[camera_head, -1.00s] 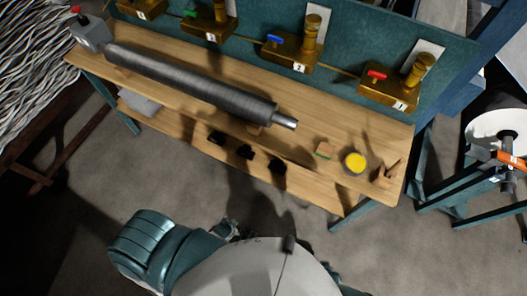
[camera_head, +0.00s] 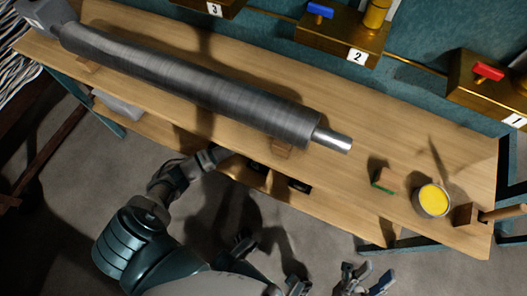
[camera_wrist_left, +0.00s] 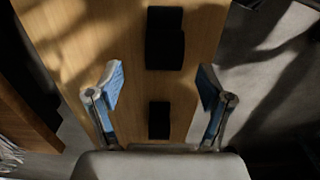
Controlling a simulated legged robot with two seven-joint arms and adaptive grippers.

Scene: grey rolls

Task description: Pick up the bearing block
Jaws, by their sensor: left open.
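Dark blocks, which I take for bearing blocks, lie on the wooden lower shelf. In the left wrist view, one black block (camera_wrist_left: 165,48) sits against another (camera_wrist_left: 165,17), and a third (camera_wrist_left: 159,120) lies nearer. My left gripper (camera_wrist_left: 161,90) is open and empty, its fingers on either side of this row. In the head view, a dark block (camera_head: 299,185) and another (camera_head: 257,169) show partly under the table's front edge. My left arm reaches to that edge; its fingers cannot be made out there. My right gripper (camera_head: 366,278) is open and empty over the floor at the bottom.
A long grey roll (camera_head: 190,80) lies on the wooden tabletop (camera_head: 350,105). Brass valve blocks (camera_head: 345,40) line the back panel. The tabletop edge overhangs the shelf.

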